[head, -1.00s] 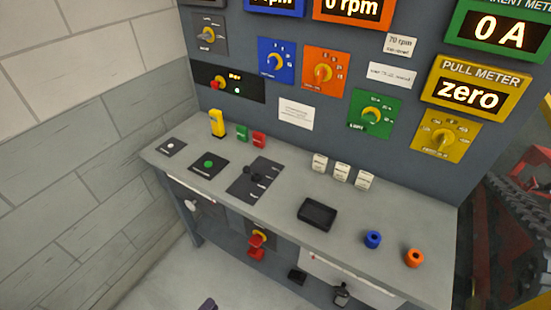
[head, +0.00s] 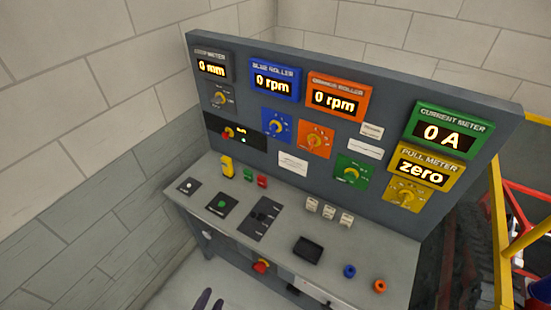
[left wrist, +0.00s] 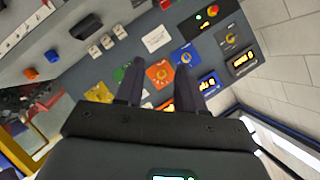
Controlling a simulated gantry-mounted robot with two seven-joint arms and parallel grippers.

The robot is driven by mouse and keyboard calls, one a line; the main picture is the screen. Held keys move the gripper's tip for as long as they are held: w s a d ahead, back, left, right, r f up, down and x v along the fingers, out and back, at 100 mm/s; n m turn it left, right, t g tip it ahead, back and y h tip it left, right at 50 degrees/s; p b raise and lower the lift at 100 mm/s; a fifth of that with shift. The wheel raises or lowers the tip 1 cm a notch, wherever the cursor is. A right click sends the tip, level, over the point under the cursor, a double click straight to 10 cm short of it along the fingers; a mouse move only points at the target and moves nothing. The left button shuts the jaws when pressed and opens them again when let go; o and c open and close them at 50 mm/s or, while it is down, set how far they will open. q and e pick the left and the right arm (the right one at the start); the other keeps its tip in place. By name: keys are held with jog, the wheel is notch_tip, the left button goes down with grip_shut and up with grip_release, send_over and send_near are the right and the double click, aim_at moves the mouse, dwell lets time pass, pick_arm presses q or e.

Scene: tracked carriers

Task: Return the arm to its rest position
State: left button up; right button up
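My left gripper shows only as dark fingertips (head: 210,300) at the bottom edge of the head view, in front of the control desk and apart from it. In the left wrist view its two dark fingers (left wrist: 159,80) stand apart with nothing between them, so it is open and empty. They point toward the upright instrument panel, which lies beyond them. The rest of the left arm is out of the head view. My right gripper is in neither view.
The upright panel (head: 300,85) holds meters and knobs. Brick walls stand left and behind; yellow rails (head: 503,235) stand right.

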pick_arm(q)
notch_tip(320, 180, up, 8)
jog(key=s+a+f+n+g+y+p, duration=0.1)
jog(key=s+a+n+g+p, duration=0.1)
jog(key=s+n+g+p, duration=0.15)
jog(key=s+a+n+g+y, duration=0.1)
jog(key=s+a+n+g, duration=0.1)
jog(key=s+n+g, duration=0.4)
jog(key=s, duration=0.3)
jog(key=shift+s+a+f+y, duration=0.2)
jog(key=shift+a+y, duration=0.1)
jog(key=shift+a, duration=0.1)
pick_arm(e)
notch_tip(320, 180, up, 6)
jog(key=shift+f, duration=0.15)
pick_arm(q)
jog(key=shift+f+b, duration=0.1)
jog(key=shift+b, duration=0.25)
notch_tip(320, 180, down, 59)
jog(key=b, duration=5.9)
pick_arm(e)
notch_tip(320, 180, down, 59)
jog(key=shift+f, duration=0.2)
